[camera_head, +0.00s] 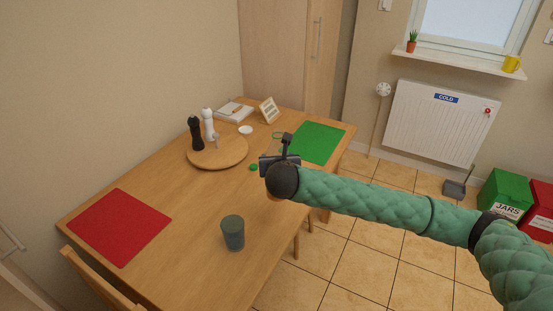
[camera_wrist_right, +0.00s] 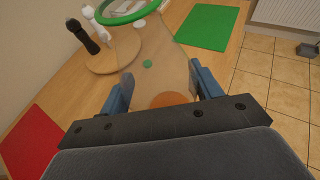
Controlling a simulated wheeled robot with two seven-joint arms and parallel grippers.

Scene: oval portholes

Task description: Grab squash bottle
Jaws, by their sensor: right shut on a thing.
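The squash bottle (camera_wrist_right: 158,45) looks like a clear, see-through body between my fingers in the right wrist view. An orange patch (camera_wrist_right: 176,99) shows low between the fingers, and a green ring (camera_wrist_right: 128,13) shows at its far end. My right gripper (camera_wrist_right: 162,88) is shut on it, one blue finger on each side. In the head view my right gripper (camera_head: 277,163) is over the table's right part, and my wrist hides most of the bottle. My left gripper is not in view.
The wooden table (camera_head: 185,205) holds a red mat (camera_head: 120,226), a dark cup (camera_head: 233,233), a round board (camera_head: 218,152) with black and white mills, and a green mat (camera_head: 316,142). A small green disc (camera_head: 253,167) lies near my gripper.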

